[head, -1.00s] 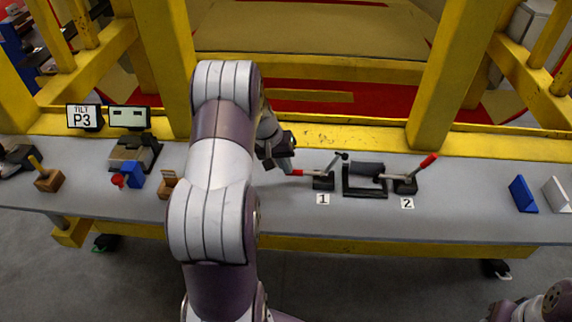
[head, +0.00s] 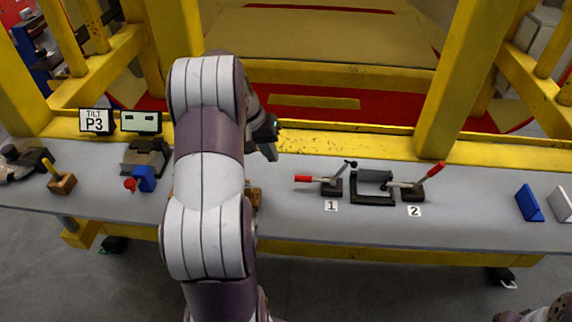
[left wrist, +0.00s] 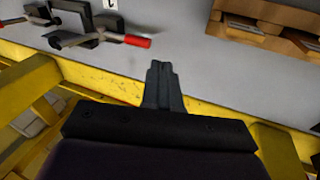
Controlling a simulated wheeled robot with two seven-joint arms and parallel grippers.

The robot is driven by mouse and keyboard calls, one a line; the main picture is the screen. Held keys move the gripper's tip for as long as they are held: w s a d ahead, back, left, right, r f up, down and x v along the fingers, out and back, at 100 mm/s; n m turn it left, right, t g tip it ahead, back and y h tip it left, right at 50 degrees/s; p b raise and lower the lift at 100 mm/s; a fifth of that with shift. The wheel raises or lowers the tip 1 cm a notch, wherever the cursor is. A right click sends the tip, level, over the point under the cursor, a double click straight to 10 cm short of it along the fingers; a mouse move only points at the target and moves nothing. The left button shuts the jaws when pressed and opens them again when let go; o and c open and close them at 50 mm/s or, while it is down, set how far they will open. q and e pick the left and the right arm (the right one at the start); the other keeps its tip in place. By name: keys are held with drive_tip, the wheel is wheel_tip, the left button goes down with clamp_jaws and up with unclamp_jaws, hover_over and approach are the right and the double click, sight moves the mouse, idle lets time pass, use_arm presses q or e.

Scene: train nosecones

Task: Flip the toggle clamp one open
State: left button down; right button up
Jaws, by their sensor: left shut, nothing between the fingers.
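Toggle clamp one (head: 331,187) stands on the grey bench behind the label "1" (head: 331,206). Its red handle (head: 304,179) lies nearly flat, pointing left. Its black-tipped clamping arm (head: 345,167) is tilted up, off the dark block (head: 374,176). My left gripper (head: 270,154) is shut and empty, above the bench's back edge, left of the handle and apart from it. In the left wrist view its closed fingers (left wrist: 161,72) show, with the red handle (left wrist: 137,41) up and to the left. My right gripper is not visible.
Toggle clamp two (head: 413,191) has its red handle raised and its arm down at the block, in a black frame (head: 373,202). Yellow posts (head: 458,80) rise behind the bench. A brown wooden holder (left wrist: 265,35) shows in the left wrist view.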

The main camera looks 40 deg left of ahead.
use_arm(q)
drive_tip(key=shift+s+a+r+p, duration=0.3)
drive_tip(key=shift+s+a+r, duration=0.3)
drive_tip(key=shift+a+r, duration=0.25)
drive_tip(key=shift+w+f, duration=0.1)
